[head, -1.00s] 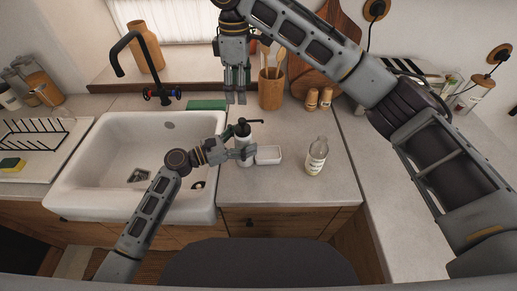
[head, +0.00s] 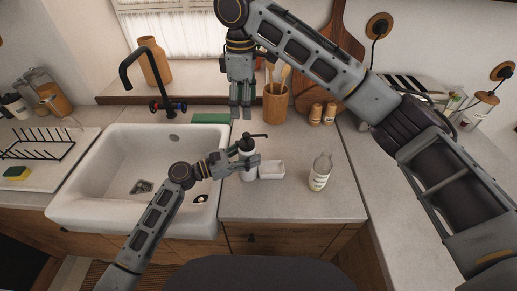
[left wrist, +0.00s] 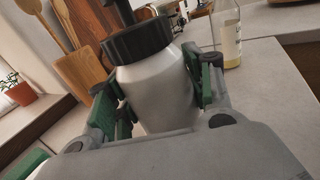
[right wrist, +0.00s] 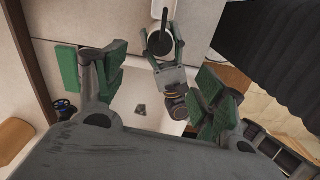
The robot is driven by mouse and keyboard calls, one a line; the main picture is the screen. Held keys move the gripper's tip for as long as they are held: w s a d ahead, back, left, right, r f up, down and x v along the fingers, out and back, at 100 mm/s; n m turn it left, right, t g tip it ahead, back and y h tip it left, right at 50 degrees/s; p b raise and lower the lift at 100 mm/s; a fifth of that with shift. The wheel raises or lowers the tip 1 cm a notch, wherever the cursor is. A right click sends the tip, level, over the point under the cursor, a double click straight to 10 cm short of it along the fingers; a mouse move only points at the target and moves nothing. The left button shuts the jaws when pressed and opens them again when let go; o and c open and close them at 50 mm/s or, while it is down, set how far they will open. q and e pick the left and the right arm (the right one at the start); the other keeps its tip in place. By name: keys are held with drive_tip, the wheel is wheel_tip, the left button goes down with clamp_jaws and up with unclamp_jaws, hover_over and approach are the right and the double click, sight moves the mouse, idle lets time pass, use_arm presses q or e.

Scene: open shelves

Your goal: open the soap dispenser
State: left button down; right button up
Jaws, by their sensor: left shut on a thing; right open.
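The soap dispenser (head: 248,171) is a white bottle with a black collar and pump (head: 247,142), upright on the counter right of the sink. My left gripper (head: 249,165) is shut around its body from the left. The left wrist view shows the white body (left wrist: 157,90) between green-padded fingers, below the black collar (left wrist: 138,40); the pump top is cut off there. My right gripper (head: 242,112) points down, open and empty, above the pump and apart from it. In the right wrist view the dispenser (right wrist: 160,43) lies beyond the spread fingers (right wrist: 160,90).
A small white dish (head: 271,171) stands just right of the dispenser, and a clear bottle (head: 320,172) farther right. The sink (head: 80,195) is at left, with a green sponge (head: 211,119) behind. A utensil pot (head: 275,103) and two shakers stand at the back. The front counter is clear.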

drive_tip(key=shift+f+m, duration=0.15)
drive_tip(key=shift+m, duration=4.8)
drive_tip(key=shift+f+m, duration=0.2)
drive_tip(key=shift+m, duration=4.8)
drive_tip(key=shift+f+m, duration=0.15)
drive_tip(key=shift+m, duration=4.8)
drive_tip(key=shift+f, duration=0.2)
